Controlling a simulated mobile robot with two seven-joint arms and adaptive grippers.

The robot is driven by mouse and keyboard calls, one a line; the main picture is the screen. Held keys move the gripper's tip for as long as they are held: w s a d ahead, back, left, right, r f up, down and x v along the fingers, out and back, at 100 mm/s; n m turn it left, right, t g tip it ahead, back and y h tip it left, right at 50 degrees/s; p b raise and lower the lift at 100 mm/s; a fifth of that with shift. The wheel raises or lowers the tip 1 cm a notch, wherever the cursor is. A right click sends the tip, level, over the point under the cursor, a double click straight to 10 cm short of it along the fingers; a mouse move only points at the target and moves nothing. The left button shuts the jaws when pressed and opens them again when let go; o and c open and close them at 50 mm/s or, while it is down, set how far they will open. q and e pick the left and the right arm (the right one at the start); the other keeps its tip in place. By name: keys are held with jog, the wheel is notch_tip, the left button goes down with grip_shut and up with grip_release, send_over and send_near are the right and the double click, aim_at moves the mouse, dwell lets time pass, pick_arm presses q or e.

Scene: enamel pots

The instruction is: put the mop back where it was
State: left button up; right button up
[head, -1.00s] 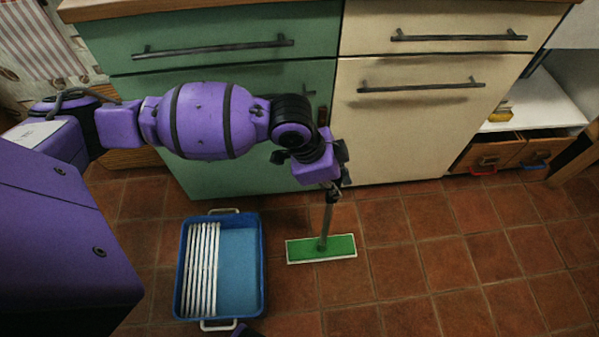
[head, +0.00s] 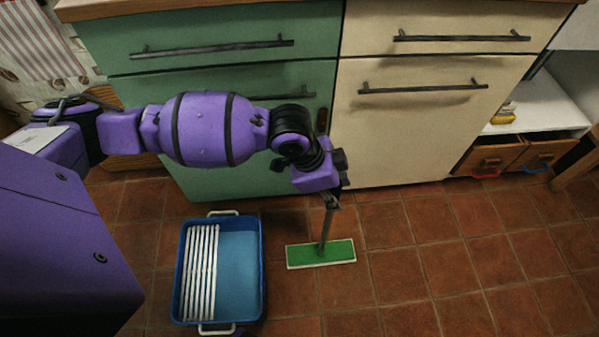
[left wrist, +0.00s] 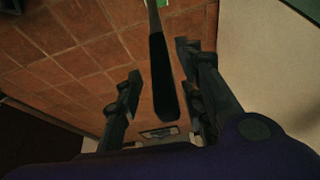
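The mop has a flat green head with a white edge (head: 321,253) resting on the tiled floor and a thin grey handle (head: 327,228) rising from it, close to upright. My left gripper (head: 332,198) is at the upper part of the handle. In the left wrist view the handle's dark grip (left wrist: 162,80) lies between the two spread fingers of my left gripper (left wrist: 160,65), with gaps visible on both sides, so the gripper looks open around it. The handle's top is hidden by my arm in the head view. My right gripper is not in view.
A blue tub (head: 262,268) with a white slatted rack (head: 202,270) stands on the floor left of the mop head. Green (head: 250,80) and cream (head: 410,130) cabinets stand close behind. An open shelf with wooden drawers (head: 500,155) is at right. The floor at right is clear.

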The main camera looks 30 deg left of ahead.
pick_arm(q)
jog(key=p+v, duration=0.4)
jog(key=v, duration=0.8)
jog(key=shift+d, duration=0.15)
